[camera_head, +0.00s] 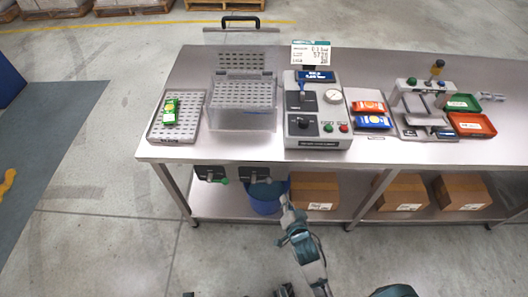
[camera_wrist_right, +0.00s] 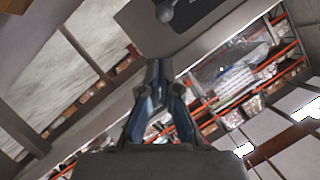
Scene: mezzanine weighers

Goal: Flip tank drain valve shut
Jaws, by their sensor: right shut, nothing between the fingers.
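The clear tank (camera_head: 242,104) with a perforated tray stands on the steel bench. Two dark valve housings hang under the bench's front edge below it, the left one (camera_head: 208,174) with a small green knob (camera_head: 225,181) and the right one (camera_head: 254,174) near my right gripper. My right gripper (camera_head: 285,203) is shut and empty, in front of the blue bucket and below the bench edge. In the right wrist view its closed fingers (camera_wrist_right: 155,68) point at a grey panel (camera_wrist_right: 150,38) with a grey ball-ended lever (camera_wrist_right: 165,12). A gap seems to remain between them.
A blue bucket (camera_head: 264,204) stands on the lower shelf under the valves. Cardboard boxes (camera_head: 316,184) sit to its right. A leak tester (camera_head: 318,118), a perforated tray (camera_head: 158,132) and a weigher (camera_head: 420,118) stand on the bench. The floor in front is clear.

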